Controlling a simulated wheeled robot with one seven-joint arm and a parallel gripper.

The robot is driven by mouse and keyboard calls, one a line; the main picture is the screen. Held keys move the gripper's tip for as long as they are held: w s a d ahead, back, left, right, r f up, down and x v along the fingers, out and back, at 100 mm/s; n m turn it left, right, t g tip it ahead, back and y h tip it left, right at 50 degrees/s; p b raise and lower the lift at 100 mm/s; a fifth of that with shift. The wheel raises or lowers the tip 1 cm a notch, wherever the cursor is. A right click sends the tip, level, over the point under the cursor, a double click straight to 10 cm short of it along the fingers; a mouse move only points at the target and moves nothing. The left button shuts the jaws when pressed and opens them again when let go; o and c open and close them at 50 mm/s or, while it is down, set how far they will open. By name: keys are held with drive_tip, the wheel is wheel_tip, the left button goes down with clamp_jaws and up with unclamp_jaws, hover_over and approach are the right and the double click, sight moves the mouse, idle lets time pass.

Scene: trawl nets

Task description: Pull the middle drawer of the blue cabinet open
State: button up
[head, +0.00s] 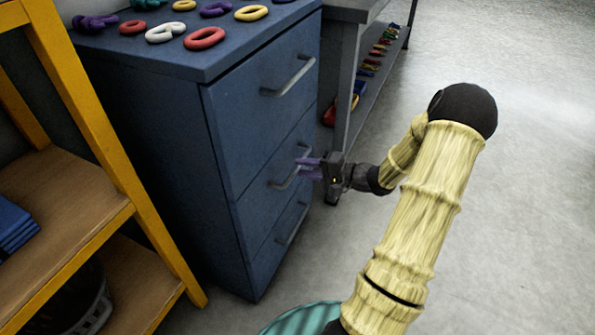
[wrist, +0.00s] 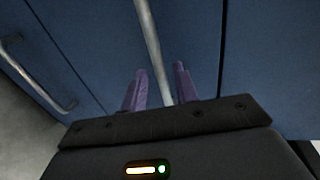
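The blue cabinet (head: 165,120) stands left of centre in the head view, with three drawers that look shut. The middle drawer (head: 251,163) has a grey bar handle (head: 279,183). My gripper (head: 304,167) is at this handle, its purple fingers pointing at the drawer front. In the wrist view, the fingers of my gripper (wrist: 160,88) are apart, with the handle bar (wrist: 152,45) running between them. Gaps show on both sides of the bar. The fingers hide part of the handle in the head view.
The top drawer handle (head: 289,77) is above my gripper and the bottom drawer handle (head: 292,224) below. Rings and other small items lie on the cabinet top. A yellow shelf rack (head: 107,150) stands left, a grey table (head: 345,60) behind. The floor (head: 530,180) at right is clear.

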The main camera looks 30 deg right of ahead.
drive_tip(key=shift+b+x, duration=0.3)
drive_tip(key=shift+x, duration=1.1)
clamp_jaws()
drive_tip(key=shift+d, duration=0.1)
drive_tip(key=f+p+v, duration=0.2)
drive_tip(key=v, duration=0.9)
drive_tip(key=s+f+p+v, duration=0.1)
drive_tip(key=f+p+v, duration=0.1)
drive_tip(key=v, duration=1)
drive_tip(key=shift+d+f+p, duration=0.35)
drive_tip(key=shift+f, duration=0.1)
drive_tip(key=shift+s, duration=0.1)
